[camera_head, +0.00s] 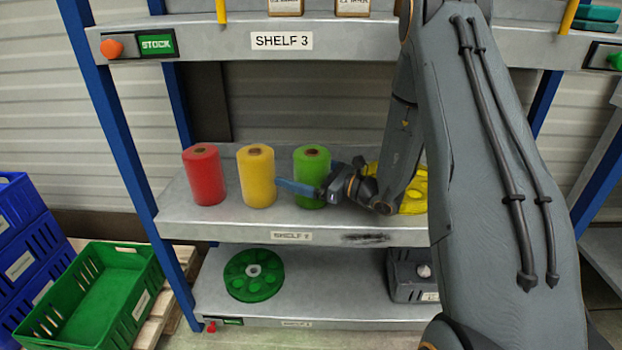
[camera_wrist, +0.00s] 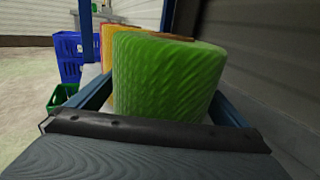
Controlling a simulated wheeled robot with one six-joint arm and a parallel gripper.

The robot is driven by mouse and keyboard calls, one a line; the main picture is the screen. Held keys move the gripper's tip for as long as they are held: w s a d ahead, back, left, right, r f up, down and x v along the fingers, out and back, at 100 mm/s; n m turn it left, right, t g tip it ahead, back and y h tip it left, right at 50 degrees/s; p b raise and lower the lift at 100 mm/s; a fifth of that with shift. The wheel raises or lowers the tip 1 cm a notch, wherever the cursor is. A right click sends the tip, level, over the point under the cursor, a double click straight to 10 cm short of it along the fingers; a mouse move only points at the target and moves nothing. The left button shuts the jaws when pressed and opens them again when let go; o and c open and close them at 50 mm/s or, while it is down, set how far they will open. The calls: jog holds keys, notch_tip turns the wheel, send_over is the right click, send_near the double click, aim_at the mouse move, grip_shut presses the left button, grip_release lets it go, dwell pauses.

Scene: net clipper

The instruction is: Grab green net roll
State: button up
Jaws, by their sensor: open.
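The green net roll (camera_head: 311,172) stands upright on the middle shelf, to the right of a yellow roll (camera_head: 257,175) and a red roll (camera_head: 204,174). My gripper (camera_head: 302,188) is open at the green roll's lower front, reaching in from the right. In the wrist view the green roll (camera_wrist: 165,80) fills the middle, very close, between the two blue fingers. Whether the fingers touch the roll I cannot tell. The yellow roll (camera_wrist: 108,42) shows behind it to the left.
The middle shelf (camera_head: 180,222) has a yellow object (camera_head: 413,190) behind my arm at the right. Below lie a green disc (camera_head: 254,275) and a grey box (camera_head: 408,276). A shelf labelled SHELF 3 (camera_head: 230,42) is above. A green crate (camera_head: 95,300) stands lower left.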

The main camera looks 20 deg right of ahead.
jog(key=c, duration=1.4)
